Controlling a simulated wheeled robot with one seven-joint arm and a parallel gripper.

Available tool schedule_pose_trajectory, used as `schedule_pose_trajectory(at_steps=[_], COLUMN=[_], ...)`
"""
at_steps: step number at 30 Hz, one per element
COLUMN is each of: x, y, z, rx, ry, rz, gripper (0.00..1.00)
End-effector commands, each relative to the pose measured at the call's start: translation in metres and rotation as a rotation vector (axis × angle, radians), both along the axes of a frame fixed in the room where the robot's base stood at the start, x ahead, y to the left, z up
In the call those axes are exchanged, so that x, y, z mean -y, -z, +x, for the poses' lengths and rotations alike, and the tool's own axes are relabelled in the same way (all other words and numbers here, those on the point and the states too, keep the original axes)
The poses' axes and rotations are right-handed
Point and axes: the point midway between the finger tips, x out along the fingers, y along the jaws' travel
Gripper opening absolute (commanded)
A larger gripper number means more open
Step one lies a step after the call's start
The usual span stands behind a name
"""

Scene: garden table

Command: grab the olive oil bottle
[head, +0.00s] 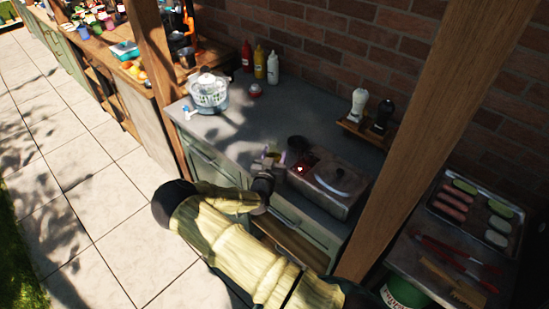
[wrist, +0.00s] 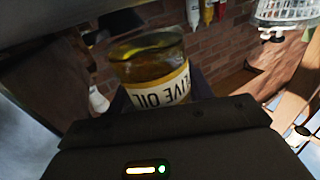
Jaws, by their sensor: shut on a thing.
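The olive oil bottle (wrist: 150,72) is close in front of the wrist camera, with yellow-green glass and a pale label whose letters appear upside down. In the wrist view its lower part is hidden behind the dark gripper body. My gripper (head: 271,158) is over the front of the grey counter in the head view, shut on the bottle. Only a small yellowish bit of the bottle (head: 270,156) shows between the fingers there. Whether the bottle touches the counter cannot be told.
Sauce bottles (head: 259,62) and two grinders (head: 358,105) stand along the brick wall. A wooden post (head: 440,130) rises at right.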

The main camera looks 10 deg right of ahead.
Motion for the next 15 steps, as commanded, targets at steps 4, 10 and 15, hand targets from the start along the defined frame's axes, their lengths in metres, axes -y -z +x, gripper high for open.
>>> schedule_pose_trajectory(at_steps=[4, 10, 15], x=[0.0, 0.001, 0.0], y=[-0.013, -0.033, -0.05], z=[0.0, 0.0, 0.0], rx=[0.004, 0.004, 0.004], ry=[0.001, 0.001, 0.001], rz=[0.001, 0.0, 0.001], gripper=[0.21, 0.21, 0.21])
